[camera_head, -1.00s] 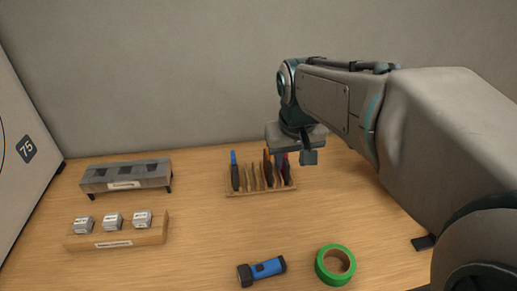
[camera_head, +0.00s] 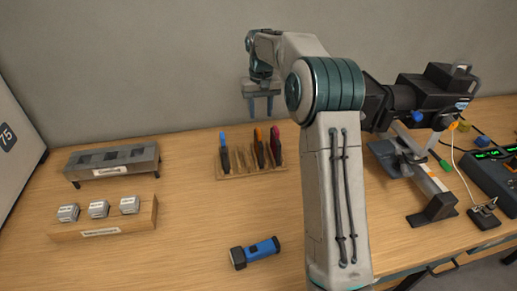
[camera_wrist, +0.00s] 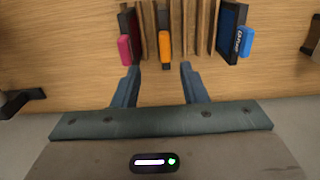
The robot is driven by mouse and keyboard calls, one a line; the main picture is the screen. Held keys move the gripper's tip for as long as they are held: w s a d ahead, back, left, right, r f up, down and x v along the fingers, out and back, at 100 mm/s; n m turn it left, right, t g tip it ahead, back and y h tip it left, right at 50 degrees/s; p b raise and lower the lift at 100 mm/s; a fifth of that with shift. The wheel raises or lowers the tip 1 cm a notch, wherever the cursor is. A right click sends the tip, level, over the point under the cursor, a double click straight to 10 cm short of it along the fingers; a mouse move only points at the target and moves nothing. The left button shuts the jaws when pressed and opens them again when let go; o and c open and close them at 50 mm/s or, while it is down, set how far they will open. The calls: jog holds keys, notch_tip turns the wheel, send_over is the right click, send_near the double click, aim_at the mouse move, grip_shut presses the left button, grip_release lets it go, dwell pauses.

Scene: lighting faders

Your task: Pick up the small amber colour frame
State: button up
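A wooden rack (camera_head: 251,176) holds several dark colour frames standing upright, with blue, orange and magenta tabs. The amber frame's orange tab (camera_head: 257,135) shows between the blue tab (camera_head: 223,138) and the magenta tab (camera_head: 275,133). In the wrist view, the orange tab (camera_wrist: 165,42) lies between my fingers' lines, just beyond their tips. The magenta tab (camera_wrist: 125,48) is left and the blue tab (camera_wrist: 246,42) right. My gripper (camera_head: 260,113) is open and empty above and behind the rack; it also shows in the wrist view (camera_wrist: 160,68). It touches no frame.
A grey slotted holder (camera_head: 115,165) and a wooden block (camera_head: 105,225) with several small labelled cubes stand left. A blue flashlight (camera_head: 255,252) lies in front. A black spotlight (camera_head: 430,100) stands right, near a control console (camera_head: 490,175). Bare table surrounds the rack.

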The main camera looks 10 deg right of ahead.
aim_at(259, 142)
notch_tip(259, 142, down, 8)
jog(key=shift+p, duration=0.3)
jog(key=shift+a+f+p, duration=0.2)
jog(key=shift+f+p, duration=0.2)
jog(key=shift+f, duration=0.95)
jog(key=shift+a+f+p, duration=0.15)
jog(key=shift+f+p, duration=0.25)
jog(key=shift+f, duration=0.9)
grip_shut()
